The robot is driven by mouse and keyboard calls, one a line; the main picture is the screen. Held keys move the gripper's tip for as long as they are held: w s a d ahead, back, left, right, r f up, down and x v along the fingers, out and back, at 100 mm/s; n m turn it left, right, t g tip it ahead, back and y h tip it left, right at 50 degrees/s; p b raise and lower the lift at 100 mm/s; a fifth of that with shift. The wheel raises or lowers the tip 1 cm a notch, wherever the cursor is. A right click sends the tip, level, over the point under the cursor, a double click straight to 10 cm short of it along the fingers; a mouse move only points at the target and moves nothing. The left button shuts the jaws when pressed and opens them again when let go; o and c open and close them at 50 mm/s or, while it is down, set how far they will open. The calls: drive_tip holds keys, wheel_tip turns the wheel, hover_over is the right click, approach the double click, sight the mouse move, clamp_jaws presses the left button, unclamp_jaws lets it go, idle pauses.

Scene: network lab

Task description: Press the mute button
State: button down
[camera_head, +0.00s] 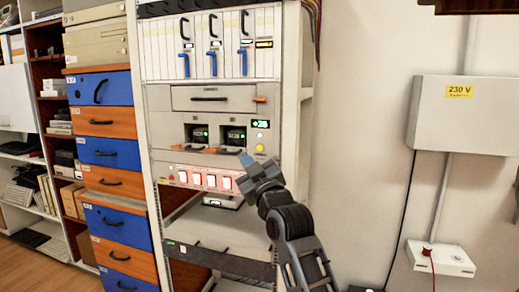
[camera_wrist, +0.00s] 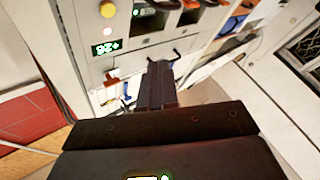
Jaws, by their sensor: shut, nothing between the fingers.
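No label in view reads "mute", so I cannot tell which control is the mute button. A round yellow button (camera_head: 259,148) sits on the rack panel below a small green display (camera_head: 261,123). The button also shows at the top left of the wrist view (camera_wrist: 107,9), with the display (camera_wrist: 105,48) beneath it there. A row of lit red-and-white buttons (camera_head: 210,181) sits on the panel lower down, left of my gripper. My gripper (camera_head: 246,163) is shut and empty in front of the rack, below the yellow button in the head view. Its dark fingers (camera_wrist: 159,84) show in the wrist view.
The rack (camera_head: 292,100) has modules with blue handles (camera_head: 213,64) above and open shelf space below. Blue and orange drawers (camera_head: 105,87) stand at left. A grey 230 V box (camera_head: 463,122) and a white socket box (camera_head: 440,259) are on the right wall.

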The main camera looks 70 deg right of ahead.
sight(260, 148)
drive_tip(key=shift+w+d+b, duration=0.2)
drive_tip(key=shift+d+b, duration=0.7)
drive_tip(key=shift+d, duration=1.3)
drive_tip(key=shift+w+d+b, duration=0.15)
drive_tip(key=shift+d+b, duration=0.75)
drive_tip(key=shift+d, duration=1.25)
drive_tip(key=shift+d, duration=0.1)
drive_tip(key=shift+d+b, duration=0.3)
drive_tip(key=shift+b, duration=0.05)
drive_tip(key=shift+d, duration=0.4)
drive_tip(key=shift+a, duration=0.8)
drive_tip(key=shift+a, duration=0.1)
